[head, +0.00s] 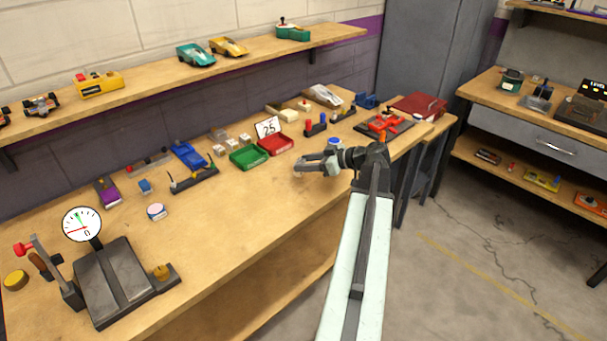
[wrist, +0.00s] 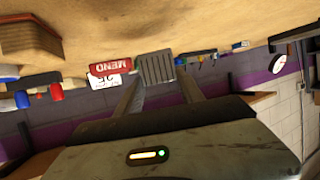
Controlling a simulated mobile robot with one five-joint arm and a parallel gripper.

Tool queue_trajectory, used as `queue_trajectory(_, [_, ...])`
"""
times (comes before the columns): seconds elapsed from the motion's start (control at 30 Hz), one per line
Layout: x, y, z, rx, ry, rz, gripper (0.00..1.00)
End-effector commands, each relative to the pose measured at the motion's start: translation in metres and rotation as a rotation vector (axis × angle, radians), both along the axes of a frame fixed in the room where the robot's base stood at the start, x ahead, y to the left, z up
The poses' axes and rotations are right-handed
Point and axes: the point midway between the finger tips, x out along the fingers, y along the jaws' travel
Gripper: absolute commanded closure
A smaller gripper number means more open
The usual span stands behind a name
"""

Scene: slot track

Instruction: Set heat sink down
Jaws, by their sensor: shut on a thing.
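The heat sink (wrist: 155,69) is a small grey block with parallel fins. In the wrist view, which is upside down, it sits between the tips of my gripper (wrist: 157,82), which is shut on it. In the head view my gripper (head: 304,168) reaches in from the right over the front part of the wooden workbench (head: 235,205). The heat sink is too small there to make out clearly. I cannot tell whether it touches the bench top.
A red tray (head: 277,145) with a "25" card and a green tray (head: 249,158) stand behind my gripper. Grey-white blocks (head: 228,143) lie left of them. A red device on a dark base (head: 385,125) stands to the right.

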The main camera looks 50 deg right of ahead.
Motion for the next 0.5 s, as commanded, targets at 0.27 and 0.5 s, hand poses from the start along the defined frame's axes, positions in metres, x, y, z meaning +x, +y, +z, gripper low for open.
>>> queue_trajectory(0.27, [0.004, 0.001, -0.015, 0.001, 0.000, 0.000, 0.97])
queue_trajectory(0.5, [0.004, 0.001, -0.038, 0.000, 0.000, 0.000, 0.97])
